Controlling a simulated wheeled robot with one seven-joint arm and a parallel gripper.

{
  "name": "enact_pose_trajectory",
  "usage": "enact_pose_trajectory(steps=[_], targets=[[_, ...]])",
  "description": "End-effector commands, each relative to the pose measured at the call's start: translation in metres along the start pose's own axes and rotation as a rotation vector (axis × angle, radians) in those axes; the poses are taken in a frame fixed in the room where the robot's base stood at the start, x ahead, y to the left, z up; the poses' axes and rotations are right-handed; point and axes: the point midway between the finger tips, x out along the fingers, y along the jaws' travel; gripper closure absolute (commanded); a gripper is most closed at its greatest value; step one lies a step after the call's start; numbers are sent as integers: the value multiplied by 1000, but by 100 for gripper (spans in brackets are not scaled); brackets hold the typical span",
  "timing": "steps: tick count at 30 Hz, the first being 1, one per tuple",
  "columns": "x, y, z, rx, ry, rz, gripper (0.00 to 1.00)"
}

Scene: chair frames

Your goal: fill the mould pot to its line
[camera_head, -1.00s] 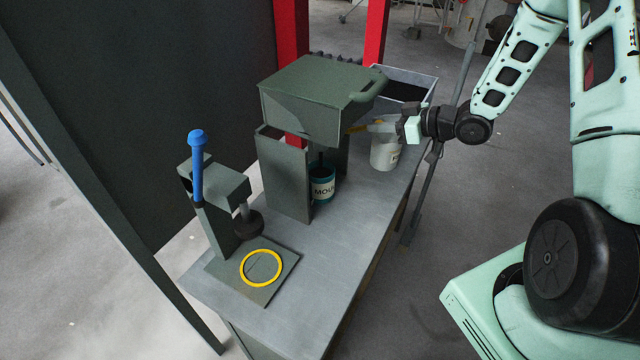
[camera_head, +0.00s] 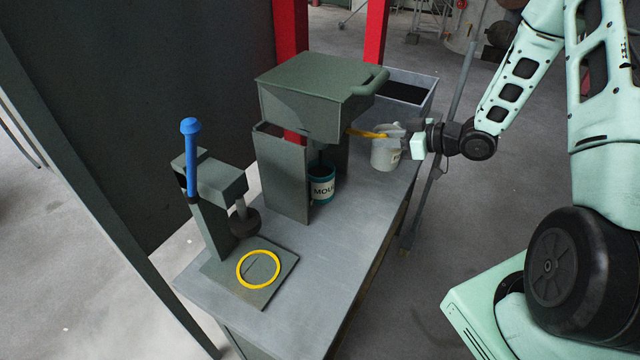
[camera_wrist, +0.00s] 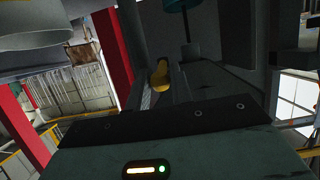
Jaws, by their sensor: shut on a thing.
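The teal mould pot (camera_head: 321,190), with a white label, stands upright on the bench under the grey-green hopper (camera_head: 312,122). Its fill line and its contents cannot be made out. A yellow lever (camera_head: 366,133) sticks out to the right from under the hopper. My gripper (camera_head: 391,132) is shut on the lever's outer end, just above a pale labelled pot (camera_head: 385,157). In the wrist view the lever's rounded yellow end (camera_wrist: 160,74) shows at the fingers. Part of a teal pot (camera_wrist: 178,5) shows at that view's top edge.
A press with a blue handle (camera_head: 191,150) and a yellow ring (camera_head: 258,269) on its base plate stand at the front left. An open grey bin (camera_head: 420,107) is behind the hopper. A thin dark post rises beside the bench's right edge. The bench front (camera_head: 310,280) is clear.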

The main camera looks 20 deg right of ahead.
Motion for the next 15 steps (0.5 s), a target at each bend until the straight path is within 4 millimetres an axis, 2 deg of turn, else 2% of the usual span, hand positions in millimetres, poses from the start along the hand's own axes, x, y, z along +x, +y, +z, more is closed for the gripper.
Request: enact_pose_trajectory(steps=[7,15], targets=[[0,0,6,3,-4,1,92],[8,0,25,3,-4,1,92]])
